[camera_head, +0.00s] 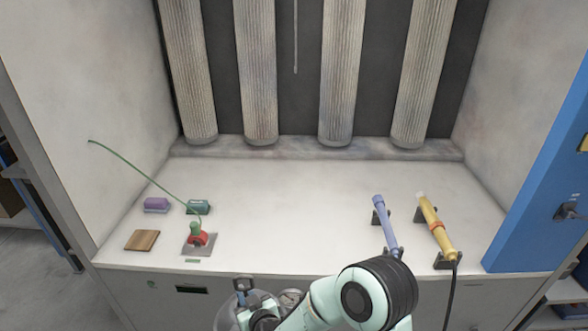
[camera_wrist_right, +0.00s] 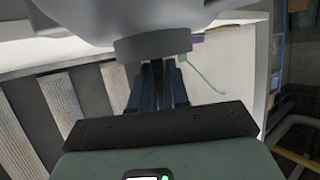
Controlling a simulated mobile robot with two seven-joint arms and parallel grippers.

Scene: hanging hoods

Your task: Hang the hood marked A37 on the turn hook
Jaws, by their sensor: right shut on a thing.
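My right gripper (camera_head: 243,287) comes in at the bottom centre of the head view. In the right wrist view its dark blue fingers (camera_wrist_right: 158,84) are shut at the grey collar (camera_wrist_right: 152,47) of a pale grey, rounded hood (camera_wrist_right: 125,18). The hood also shows in part as a grey curved shape (camera_head: 228,318) at the bottom edge of the head view. I cannot read a mark A37 on it. I cannot make out the turn hook for certain; a thin pale rod (camera_head: 295,40) hangs down between the columns at the back. My left gripper is not in view.
The white bench (camera_head: 290,220) is clear in the middle. A red and green device (camera_head: 200,240) with a long green wire, a purple block (camera_head: 156,204), a green box (camera_head: 198,207) and a wooden block (camera_head: 142,240) are left. Blue (camera_head: 386,222) and yellow (camera_head: 436,230) tools rest right.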

